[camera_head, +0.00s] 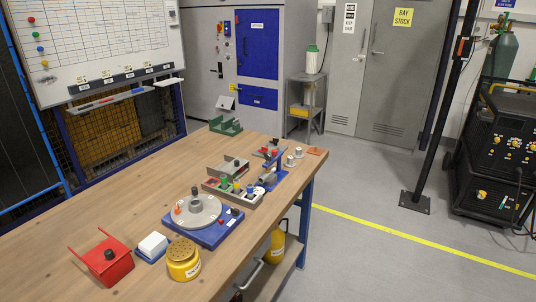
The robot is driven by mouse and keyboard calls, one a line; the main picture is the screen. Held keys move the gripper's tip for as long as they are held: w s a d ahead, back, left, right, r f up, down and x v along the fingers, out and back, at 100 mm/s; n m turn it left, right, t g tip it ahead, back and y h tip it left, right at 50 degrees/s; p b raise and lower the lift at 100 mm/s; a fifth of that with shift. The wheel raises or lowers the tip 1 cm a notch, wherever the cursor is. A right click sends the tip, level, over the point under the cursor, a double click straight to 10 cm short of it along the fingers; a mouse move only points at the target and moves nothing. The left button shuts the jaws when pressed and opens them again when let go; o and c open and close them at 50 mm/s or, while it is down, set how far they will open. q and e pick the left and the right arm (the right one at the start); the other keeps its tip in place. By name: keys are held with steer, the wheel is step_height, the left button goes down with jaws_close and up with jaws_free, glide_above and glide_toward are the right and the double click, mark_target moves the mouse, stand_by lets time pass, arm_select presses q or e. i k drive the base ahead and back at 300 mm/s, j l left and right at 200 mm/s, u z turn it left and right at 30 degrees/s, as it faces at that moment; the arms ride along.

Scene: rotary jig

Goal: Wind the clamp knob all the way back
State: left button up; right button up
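The rotary jig has a blue base (222,235) and a round grey plate (205,216) on top. It stands on the wooden table near the front edge. A dark upright knob (194,191) rises at the far side of the plate's middle; I take it for the clamp knob, but how far it is wound cannot be told at this size. A small orange-red part (178,210) sits at the plate's left. Small dark and red controls (234,212) show at the base's right. Neither of my grippers is in view.
On the wooden table (90,220) are a red box (103,266), a white block (153,245), a yellow pot (184,268), a tray with coloured knobs (232,197), a blue stand (280,165) and a green holder (226,126). The table's left part is clear.

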mark_target(267, 156)
steer(key=i+l, duration=1.2)
steer(key=l, duration=0.25)
steer(key=i+l, duration=0.6)
steer(key=l+u, duration=0.1)
steer(key=u, duration=0.3)
steer(key=i+l+u, duration=0.1)
steer(key=u, duration=0.3)
steer(key=l+u, duration=0.15)
steer(key=u, duration=0.25)
